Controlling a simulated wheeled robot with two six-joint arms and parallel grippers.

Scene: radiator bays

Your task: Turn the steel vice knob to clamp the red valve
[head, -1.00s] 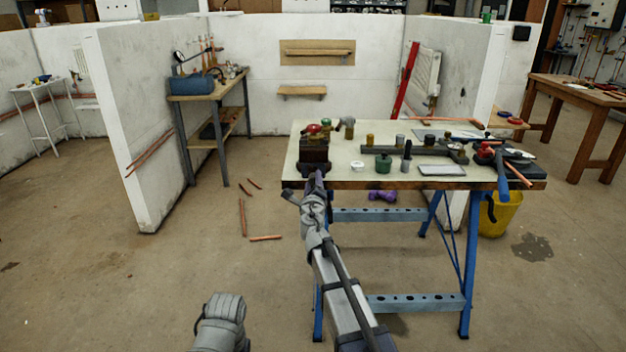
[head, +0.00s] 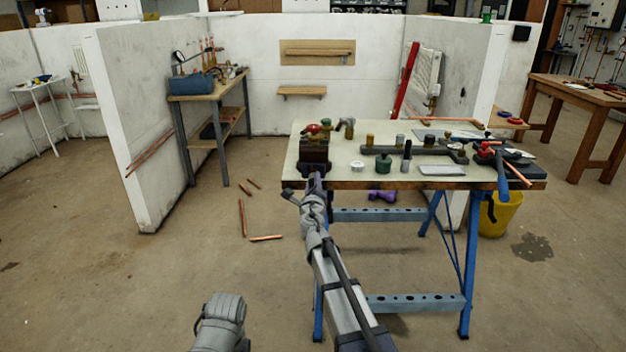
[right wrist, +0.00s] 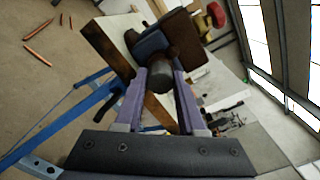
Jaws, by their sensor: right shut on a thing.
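The vice (head: 314,150), a dark brown block, stands at the near left corner of the workbench. The red valve (head: 312,128) shows at its top. In the right wrist view the vice body (right wrist: 183,38) is beyond the knob, with the red valve (right wrist: 216,14) past it. The steel knob (right wrist: 160,76) is a grey cylinder between my right gripper's purple fingers. My right gripper (head: 315,178) is shut on it in front of the vice. How the jaws meet the valve is hidden. A grey part of my left arm shows at the bottom; its gripper is out of view.
The workbench (head: 345,170) also holds a green-lidded jar (head: 383,166), a long dark bar (head: 410,153), a grey tray (head: 442,170) and copper pipes. A yellow bucket (head: 503,214) stands under its right end. Copper pipe pieces (head: 242,217) lie on the floor at left.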

